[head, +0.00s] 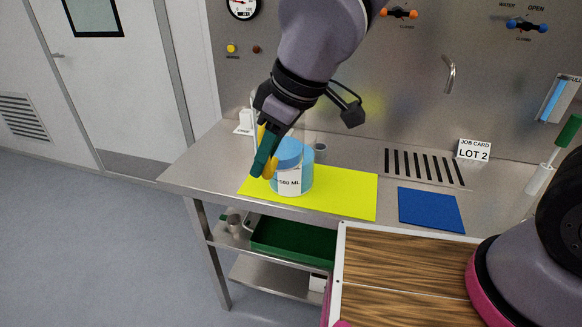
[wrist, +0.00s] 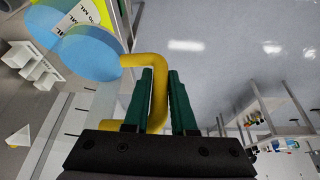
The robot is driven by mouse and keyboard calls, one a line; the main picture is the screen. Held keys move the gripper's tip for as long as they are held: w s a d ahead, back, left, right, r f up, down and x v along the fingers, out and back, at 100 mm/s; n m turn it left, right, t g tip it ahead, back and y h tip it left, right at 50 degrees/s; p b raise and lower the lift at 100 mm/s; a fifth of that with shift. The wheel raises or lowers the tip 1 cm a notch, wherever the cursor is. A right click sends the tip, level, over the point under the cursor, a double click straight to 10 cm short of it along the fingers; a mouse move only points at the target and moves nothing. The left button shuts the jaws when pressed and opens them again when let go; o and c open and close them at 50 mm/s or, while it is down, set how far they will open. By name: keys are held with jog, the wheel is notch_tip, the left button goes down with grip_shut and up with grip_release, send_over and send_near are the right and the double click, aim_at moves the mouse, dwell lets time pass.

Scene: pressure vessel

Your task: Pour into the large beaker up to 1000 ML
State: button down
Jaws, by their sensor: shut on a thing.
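A clear vessel with blue contents (head: 292,152) and a yellow handle stands at or just above the left part of the yellow mat (head: 345,195). A white label that seems to read 500 ML (head: 289,181) faces forward. My gripper (head: 262,163), with green fingers, is shut on the yellow handle at the vessel's left. In the wrist view the handle (wrist: 158,88) passes between the fingers, and the blue contents (wrist: 90,57) show at upper left. The blue shapes overlap, so I cannot tell whether a second beaker stands behind.
A blue mat (head: 430,209) lies on the steel counter at right, near a slotted drain (head: 424,167) and a LOT 2 card (head: 474,150). A small grey cup (head: 320,150) stands behind the vessel. A green tray (head: 290,243) sits on the shelf below.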

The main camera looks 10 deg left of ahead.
jog(key=shift+r, duration=1.5)
